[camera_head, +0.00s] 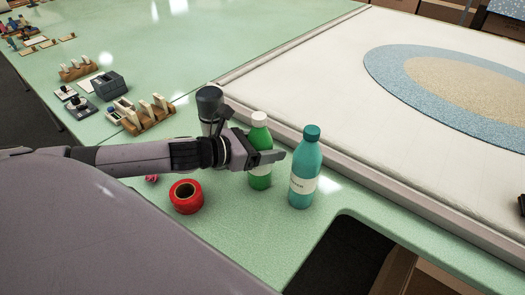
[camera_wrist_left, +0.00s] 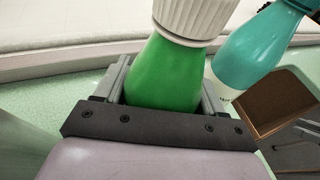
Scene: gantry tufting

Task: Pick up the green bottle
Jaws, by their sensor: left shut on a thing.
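The green bottle (camera_head: 260,181) has a white cap and stands upright on the green table, partly hidden by my gripper. My left gripper (camera_head: 268,159) is shut around its upper body. In the left wrist view the green bottle (camera_wrist_left: 165,75) sits between the two grey fingers of my left gripper (camera_wrist_left: 168,88), with its ribbed white cap above them. I cannot tell any gap between its base and the table.
A teal bottle (camera_head: 304,170) stands just right of the green one. A dark bottle (camera_head: 209,104) stands behind my wrist, and a red tape roll (camera_head: 187,196) lies in front. A raised white frame (camera_head: 330,110) borders the back right. The table (camera_head: 235,223) is cut away at front right.

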